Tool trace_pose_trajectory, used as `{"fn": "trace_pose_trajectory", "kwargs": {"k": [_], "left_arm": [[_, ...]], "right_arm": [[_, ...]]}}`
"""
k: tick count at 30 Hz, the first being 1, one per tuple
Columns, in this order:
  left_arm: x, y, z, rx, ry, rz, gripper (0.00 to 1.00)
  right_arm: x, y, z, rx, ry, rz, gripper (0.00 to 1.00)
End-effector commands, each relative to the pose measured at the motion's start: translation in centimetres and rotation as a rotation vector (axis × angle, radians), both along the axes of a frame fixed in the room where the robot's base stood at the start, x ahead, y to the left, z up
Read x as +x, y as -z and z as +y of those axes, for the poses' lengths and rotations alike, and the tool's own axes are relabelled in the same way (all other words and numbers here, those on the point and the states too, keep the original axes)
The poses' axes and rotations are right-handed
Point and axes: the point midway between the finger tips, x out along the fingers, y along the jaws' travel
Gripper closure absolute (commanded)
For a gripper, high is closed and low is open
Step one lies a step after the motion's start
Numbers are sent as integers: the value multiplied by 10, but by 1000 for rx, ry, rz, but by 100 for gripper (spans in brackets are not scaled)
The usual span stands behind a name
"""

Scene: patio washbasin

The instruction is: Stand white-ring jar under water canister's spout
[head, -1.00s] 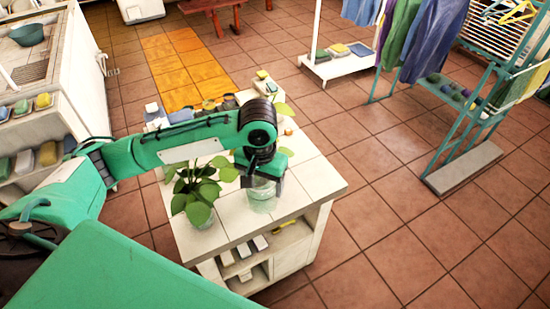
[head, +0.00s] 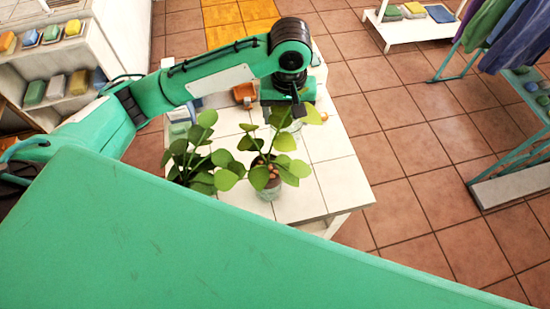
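My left gripper (head: 288,112) points down over the far part of the white-tiled table (head: 340,188), behind the leaves of a potted plant. A clear glassy shape (head: 291,124) shows just below it, partly covered by leaves. I cannot make out a white ring on it, nor whether the fingers touch it. The fingertips are too small and hidden to show open or shut. The water canister and its spout cannot be made out; my arm covers much of the table's far side. My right gripper is not in view.
Two leafy plants, left (head: 195,160) and right (head: 268,184), stand on the near part of the table. An orange cup (head: 243,92) stands behind my arm. The tiled floor (head: 415,190) to the right is open up to a teal drying rack (head: 525,160).

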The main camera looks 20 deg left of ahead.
Motion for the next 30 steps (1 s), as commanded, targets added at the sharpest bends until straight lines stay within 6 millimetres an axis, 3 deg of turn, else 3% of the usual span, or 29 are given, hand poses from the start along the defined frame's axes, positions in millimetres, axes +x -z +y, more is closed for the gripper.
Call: {"fn": "trace_pose_trajectory", "kwargs": {"k": [6, 12, 27, 30], "left_arm": [[-1, 60, 1, 2, 0, 5, 53], [-1, 107, 1, 2, 1, 3, 53], [-1, 168, 1, 2, 2, 2, 53], [0, 172, 1, 0, 2, -1, 53]], "right_arm": [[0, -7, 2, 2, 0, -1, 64], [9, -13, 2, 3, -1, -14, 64], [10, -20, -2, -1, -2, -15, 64], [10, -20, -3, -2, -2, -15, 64]]}}
